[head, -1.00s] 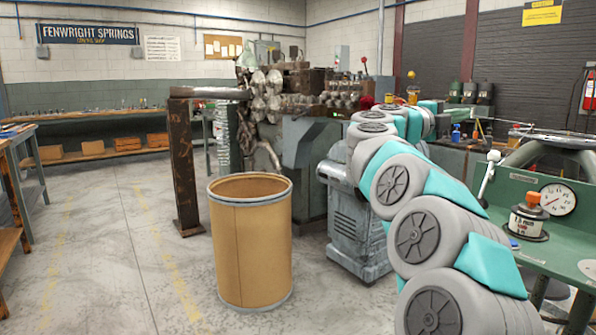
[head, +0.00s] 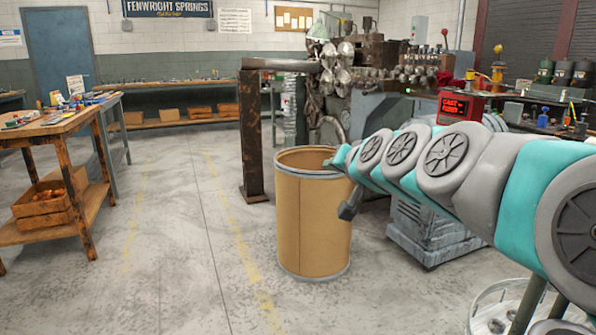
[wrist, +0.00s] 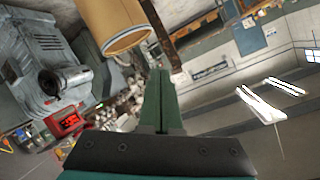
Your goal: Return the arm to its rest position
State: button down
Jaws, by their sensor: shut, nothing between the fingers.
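My arm reaches in from the right in the head view, grey and teal, with its end in front of the tan drum's right side. The wrist picture is strongly tilted, with the ceiling lights on the right.
The tan drum (head: 312,230) stands on the floor near my gripper. Behind it are the coiling machine (head: 375,95) and a red display (head: 461,107). A wooden workbench (head: 75,122) stands at left. The floor (head: 190,245) between bench and drum is clear.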

jog(key=s+a+f+n+g, duration=0.15)
jog(key=s+f+g, duration=0.45)
jog(key=s+f, duration=0.7)
jog(key=s+d+f+g+h, duration=0.1)
jog(key=s+d+f+g, duration=0.2)
jog(key=s, duration=0.6)
jog(key=s+d+f+n+g+h, duration=0.1)
jog(key=s+d+f+g, duration=0.2)
jog(key=s+f, duration=0.5)
jog(key=s+d+f+n+g+h, duration=0.1)
jog(key=s+f, duration=0.4)
jog(key=s, duration=0.6)
jog(key=shift+s+d+f+g+h, duration=0.3)
jog(key=shift+d+g+h, duration=0.3)
jog(key=shift+d+g, duration=0.65)
